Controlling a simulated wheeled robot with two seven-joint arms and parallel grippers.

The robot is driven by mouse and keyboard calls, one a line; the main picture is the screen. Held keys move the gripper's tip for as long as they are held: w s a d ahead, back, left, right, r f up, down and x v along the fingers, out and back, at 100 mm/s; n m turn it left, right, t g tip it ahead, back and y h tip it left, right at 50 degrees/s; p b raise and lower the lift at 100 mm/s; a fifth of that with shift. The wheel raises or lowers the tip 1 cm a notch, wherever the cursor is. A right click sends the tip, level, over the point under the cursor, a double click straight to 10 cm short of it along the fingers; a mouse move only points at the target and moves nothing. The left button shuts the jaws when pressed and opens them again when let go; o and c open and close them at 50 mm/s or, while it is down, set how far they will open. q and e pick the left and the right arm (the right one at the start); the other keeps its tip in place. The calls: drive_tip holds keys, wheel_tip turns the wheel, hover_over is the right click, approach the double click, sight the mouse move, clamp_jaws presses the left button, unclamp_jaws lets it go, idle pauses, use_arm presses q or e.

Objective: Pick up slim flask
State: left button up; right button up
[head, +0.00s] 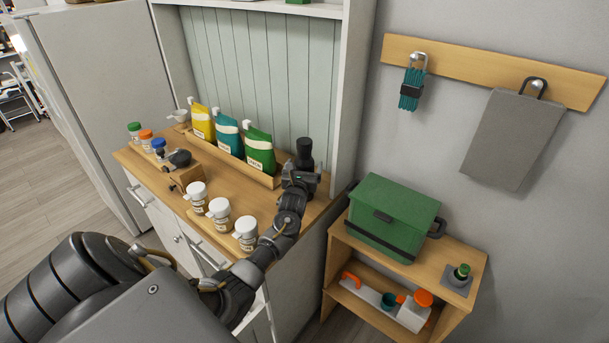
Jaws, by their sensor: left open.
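A dark, slim, upright bottle (304,150), which looks like the slim flask, stands at the right end of the wooden cabinet top (236,198), near the hutch's right side wall. Its top shows; its lower part is hidden behind my left gripper. My left gripper (301,174) is open and right at the flask. I cannot tell whether the fingers are around it or just in front of it. My right gripper is not in view.
Green, teal and yellow pouches (260,150) stand in a wooden tray left of the flask. White-lidded jars (219,213) line the front edge. A green box (392,215) sits on a lower shelf unit (448,308) at right.

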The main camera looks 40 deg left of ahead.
use_arm(q)
drive_tip(key=shift+w+a, duration=0.25)
drive_tip(key=shift+w, duration=0.2)
drive_tip(key=c, duration=1.6)
drive_tip(key=shift+c, duration=0.2)
drive_tip(key=shift+r, duration=0.15)
